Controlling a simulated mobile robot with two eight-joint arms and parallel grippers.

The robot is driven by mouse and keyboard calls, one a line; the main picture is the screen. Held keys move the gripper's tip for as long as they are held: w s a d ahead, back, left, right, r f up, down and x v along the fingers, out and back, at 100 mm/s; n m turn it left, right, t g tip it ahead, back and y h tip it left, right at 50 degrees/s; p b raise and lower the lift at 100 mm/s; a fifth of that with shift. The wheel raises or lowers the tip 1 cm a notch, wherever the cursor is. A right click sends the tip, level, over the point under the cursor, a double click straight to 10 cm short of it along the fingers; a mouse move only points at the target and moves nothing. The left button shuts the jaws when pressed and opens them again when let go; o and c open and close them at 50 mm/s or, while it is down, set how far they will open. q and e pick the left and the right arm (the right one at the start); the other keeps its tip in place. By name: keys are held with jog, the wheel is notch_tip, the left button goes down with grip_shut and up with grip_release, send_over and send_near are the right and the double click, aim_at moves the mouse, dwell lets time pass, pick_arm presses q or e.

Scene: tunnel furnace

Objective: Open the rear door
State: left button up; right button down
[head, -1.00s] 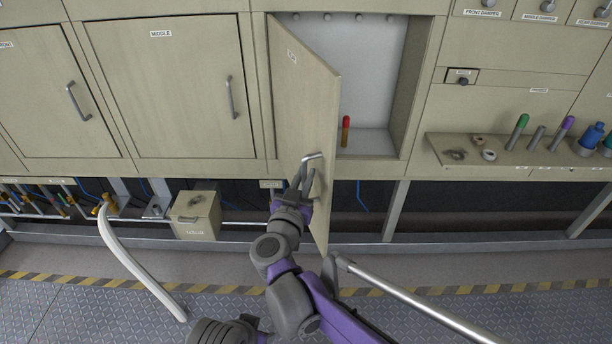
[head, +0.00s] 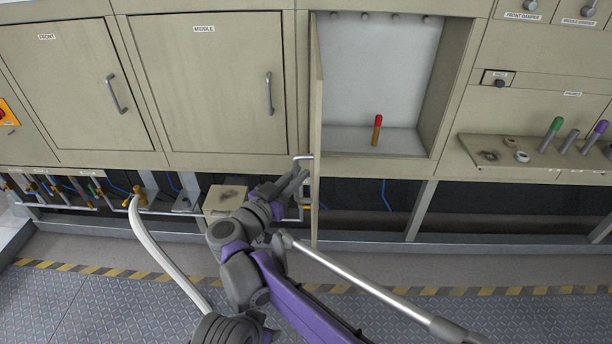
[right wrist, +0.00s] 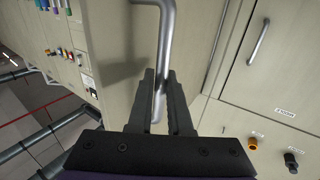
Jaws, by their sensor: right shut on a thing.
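The rear door (head: 317,120), a beige panel hinged at its left, stands swung out from the furnace and shows almost edge-on in the head view. Behind it the pale rear compartment (head: 375,75) is exposed, with a red-topped brown cylinder (head: 377,131) standing inside. My right gripper (head: 298,178) is shut on the door's metal bar handle (head: 303,158), on the left side of the door edge. In the right wrist view the fingers (right wrist: 160,88) close around the handle (right wrist: 166,35) against the beige panel. My left gripper is not in view.
The middle door (head: 205,85) and front door (head: 75,90) are closed at the left. A beige box (head: 224,200) and a white hose (head: 160,245) are below. A ledge (head: 500,165) with coloured-topped cylinders stands at the right. Patterned floor lies in front.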

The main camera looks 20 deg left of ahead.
jog(key=shift+s+a+f+h, duration=0.1)
jog(key=shift+a+h, duration=0.05)
jog(key=shift+a, duration=0.25)
jog(key=shift+s+a+f+h, duration=0.1)
jog(key=shift+a+h, duration=0.05)
jog(key=shift+a, duration=0.25)
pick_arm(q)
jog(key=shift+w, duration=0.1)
pick_arm(e)
jog(key=c, duration=0.8)
grip_release()
jog(key=shift+r, duration=0.1)
jog(key=shift+c, duration=0.2)
